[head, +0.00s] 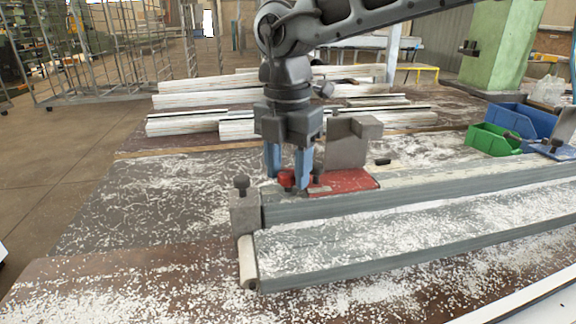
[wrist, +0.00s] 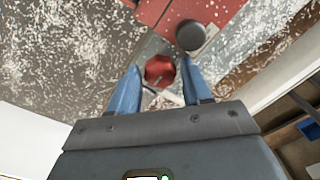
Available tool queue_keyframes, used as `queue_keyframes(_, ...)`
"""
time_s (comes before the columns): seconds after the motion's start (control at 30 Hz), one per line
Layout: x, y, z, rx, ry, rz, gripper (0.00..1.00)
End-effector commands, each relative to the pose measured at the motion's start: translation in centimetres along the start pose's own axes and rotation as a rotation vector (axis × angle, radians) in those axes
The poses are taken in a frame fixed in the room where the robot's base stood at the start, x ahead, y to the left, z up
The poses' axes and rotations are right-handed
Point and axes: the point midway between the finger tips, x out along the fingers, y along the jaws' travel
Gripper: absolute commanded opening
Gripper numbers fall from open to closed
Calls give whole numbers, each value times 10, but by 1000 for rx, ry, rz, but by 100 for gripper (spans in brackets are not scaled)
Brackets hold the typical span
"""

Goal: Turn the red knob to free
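The red knob (head: 287,178) sits at the left end of the red clamp base (head: 350,181) on the bench. In the wrist view the red knob (wrist: 160,70) lies between the tips of my gripper's two blue fingers. My gripper (head: 288,178) points down over it, and the fingers stand on either side of the knob. In the wrist view my gripper (wrist: 160,78) has its fingers spread, with a narrow gap showing on the left; contact on the right is hard to tell. A black knob (wrist: 190,35) stands close to the right finger.
A grey block (head: 346,143) rises just behind the red base. A grey end stop with a black knob (head: 241,182) stands at the left front. Long profiles (head: 400,235) run right. Green (head: 490,140) and blue bins (head: 522,119) stand at the right. White chips cover the bench.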

Motion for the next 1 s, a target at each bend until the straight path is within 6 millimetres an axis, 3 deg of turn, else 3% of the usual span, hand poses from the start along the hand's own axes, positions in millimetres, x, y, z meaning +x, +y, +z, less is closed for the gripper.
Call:
queue_keyframes(0.43,0,0,0,0,0,0,6)
queue_keyframes(0.73,-1,0,0,-38,0,0,6)
queue_keyframes(1.0,-2,0,1,-199,1,-1,6)
